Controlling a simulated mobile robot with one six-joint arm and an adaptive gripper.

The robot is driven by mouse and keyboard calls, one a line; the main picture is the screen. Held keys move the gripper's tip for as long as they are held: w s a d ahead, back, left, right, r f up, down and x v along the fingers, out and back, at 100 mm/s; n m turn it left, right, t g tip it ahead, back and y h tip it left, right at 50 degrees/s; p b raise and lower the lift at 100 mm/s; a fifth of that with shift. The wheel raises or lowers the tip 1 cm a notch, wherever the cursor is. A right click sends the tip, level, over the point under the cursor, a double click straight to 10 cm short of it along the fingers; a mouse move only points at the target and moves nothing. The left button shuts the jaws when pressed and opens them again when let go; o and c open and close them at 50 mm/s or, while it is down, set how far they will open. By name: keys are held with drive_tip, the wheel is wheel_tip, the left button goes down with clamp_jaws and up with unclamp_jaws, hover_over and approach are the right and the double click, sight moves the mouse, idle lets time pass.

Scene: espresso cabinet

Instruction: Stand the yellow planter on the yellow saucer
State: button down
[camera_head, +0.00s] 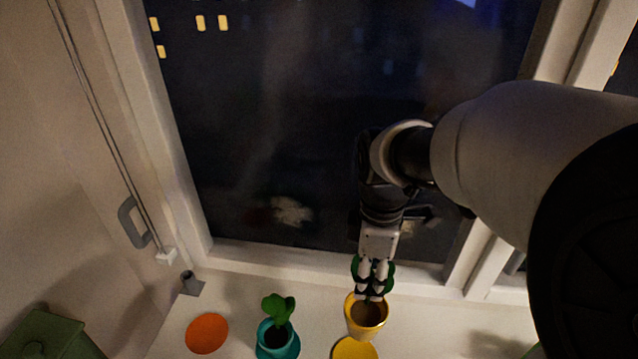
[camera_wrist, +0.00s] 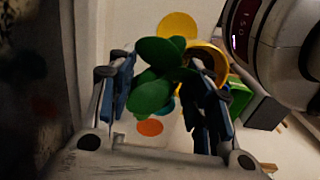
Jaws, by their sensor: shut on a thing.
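The yellow planter (camera_head: 367,327), with dark soil and a green plant, is upright at the window sill, just behind the yellow saucer (camera_head: 355,350) in the head view. My gripper (camera_head: 371,293) is shut on it from the window side, with its fingertips at the rim. In the wrist view my gripper (camera_wrist: 165,100) has its fingers either side of the green leaves, which hide most of the grip. The planter's rim (camera_wrist: 213,58) shows beyond the right finger, and the saucer (camera_wrist: 177,25) shows above the leaves. I cannot tell whether the planter touches the sill.
A teal planter (camera_head: 278,342) with a green plant stands to the left of the saucer. An orange saucer (camera_head: 207,333) lies farther left. A small grey thing (camera_head: 190,283) is by the window corner. The dark window pane (camera_head: 300,150) rises close behind my gripper.

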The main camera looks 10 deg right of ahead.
wheel_tip(320, 180, down, 15)
drive_tip(key=b, duration=0.4)
drive_tip(key=shift+f, duration=0.1)
drive_tip(key=shift+f, duration=0.15)
drive_tip(key=c, duration=0.8)
unclamp_jaws()
